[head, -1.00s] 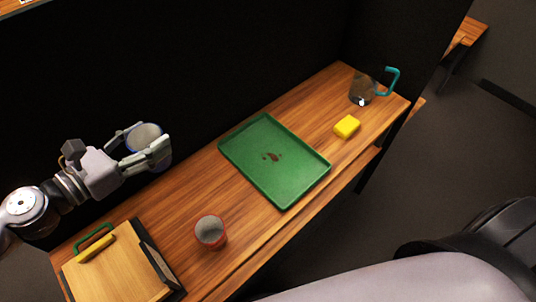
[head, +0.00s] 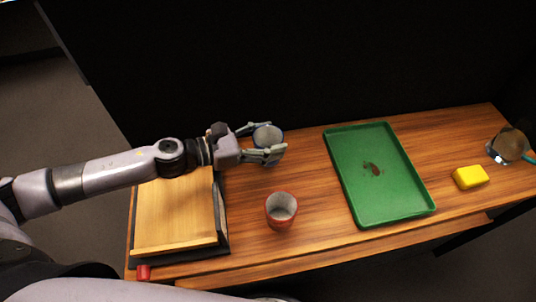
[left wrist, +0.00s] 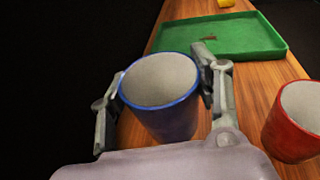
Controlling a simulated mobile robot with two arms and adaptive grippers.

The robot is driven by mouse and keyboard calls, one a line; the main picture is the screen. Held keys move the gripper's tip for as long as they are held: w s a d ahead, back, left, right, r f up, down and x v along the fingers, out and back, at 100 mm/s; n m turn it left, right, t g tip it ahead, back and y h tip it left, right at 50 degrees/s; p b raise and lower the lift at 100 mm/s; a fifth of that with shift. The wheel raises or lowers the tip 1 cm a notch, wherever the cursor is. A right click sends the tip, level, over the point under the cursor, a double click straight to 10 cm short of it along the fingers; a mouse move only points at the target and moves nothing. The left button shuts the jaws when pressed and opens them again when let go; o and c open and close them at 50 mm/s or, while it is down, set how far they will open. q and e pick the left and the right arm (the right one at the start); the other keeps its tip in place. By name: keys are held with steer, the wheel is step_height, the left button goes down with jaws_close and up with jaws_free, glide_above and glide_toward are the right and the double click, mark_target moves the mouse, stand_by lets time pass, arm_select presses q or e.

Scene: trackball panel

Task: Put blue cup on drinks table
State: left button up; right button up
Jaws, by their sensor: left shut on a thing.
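My left gripper (head: 265,146) is shut on the blue cup (head: 267,137), with a finger on each side of it. In the left wrist view the blue cup (left wrist: 160,95) is upright, with a blue rim and a pale, empty-looking inside. The cup is over the back part of the wooden table (head: 300,235); I cannot tell whether its base touches the wood. The table also shows in the left wrist view (left wrist: 245,80). My right gripper is in neither view.
A red cup (head: 281,211) stands just in front of the gripper. A green tray (head: 350,190) with a brown stain lies to the right, then a yellow sponge (head: 470,177) and a glass jug (head: 507,145). A wooden board (head: 175,215) lies at the left. A dark wall (head: 300,60) rises behind.

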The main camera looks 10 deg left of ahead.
arm_select(q)
step_height(320, 180, down, 4)
steer(key=shift+f+b, duration=0.1)
steer(key=shift+b, duration=0.35)
steer(key=shift+f, duration=0.25)
steer(key=shift+f, duration=0.15)
steer(key=shift+f+b, duration=0.15)
steer(key=shift+b, duration=0.15)
steer(key=o, duration=1.2)
